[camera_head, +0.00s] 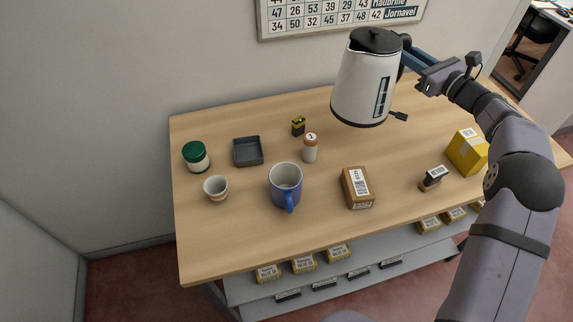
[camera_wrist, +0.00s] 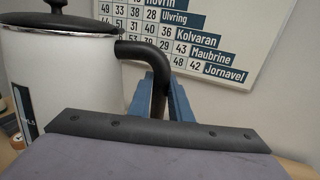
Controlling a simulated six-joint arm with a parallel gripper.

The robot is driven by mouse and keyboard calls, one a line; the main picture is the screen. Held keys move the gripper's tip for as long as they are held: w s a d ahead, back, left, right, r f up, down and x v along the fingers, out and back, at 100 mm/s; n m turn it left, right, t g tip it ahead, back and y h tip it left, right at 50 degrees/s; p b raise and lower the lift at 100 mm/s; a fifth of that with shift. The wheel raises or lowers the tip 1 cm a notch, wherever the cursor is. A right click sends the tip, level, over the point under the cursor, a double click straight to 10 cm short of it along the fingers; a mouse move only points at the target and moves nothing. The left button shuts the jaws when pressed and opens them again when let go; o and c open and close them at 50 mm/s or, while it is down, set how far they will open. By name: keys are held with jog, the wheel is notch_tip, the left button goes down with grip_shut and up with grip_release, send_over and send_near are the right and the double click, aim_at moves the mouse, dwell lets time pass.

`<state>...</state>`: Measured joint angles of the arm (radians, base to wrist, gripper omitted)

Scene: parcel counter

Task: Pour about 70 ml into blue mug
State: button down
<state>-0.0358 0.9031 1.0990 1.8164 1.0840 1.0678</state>
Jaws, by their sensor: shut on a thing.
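A white kettle (camera_head: 364,88) with a black lid is held upright above the table, right of the blue mug. My gripper (camera_head: 408,62) is shut on the kettle's black handle. In the wrist view the kettle (camera_wrist: 62,75) fills the left side, and the blue fingers of my gripper (camera_wrist: 170,100) close around the handle (camera_wrist: 158,75). The blue mug (camera_head: 287,190) stands upright on the table, its handle toward the front. The mug's inside looks pale, and I cannot tell whether it holds liquid.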

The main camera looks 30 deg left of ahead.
jog(key=s+a+n+g+y+p, duration=0.1)
jog(key=s+a+n+g+p, duration=0.2)
jog(key=a, duration=0.3)
jog(key=s+a+f+n+g+y+p, duration=0.1)
jog(key=s+a+n+g+p, duration=0.1)
jog(key=a, duration=0.5)
jog(key=s+g+p, duration=0.1)
jog(key=s+g, duration=0.1)
jog(key=g, duration=0.1)
jog(key=shift+s+n, duration=0.35)
jog(key=shift+n, duration=0.05)
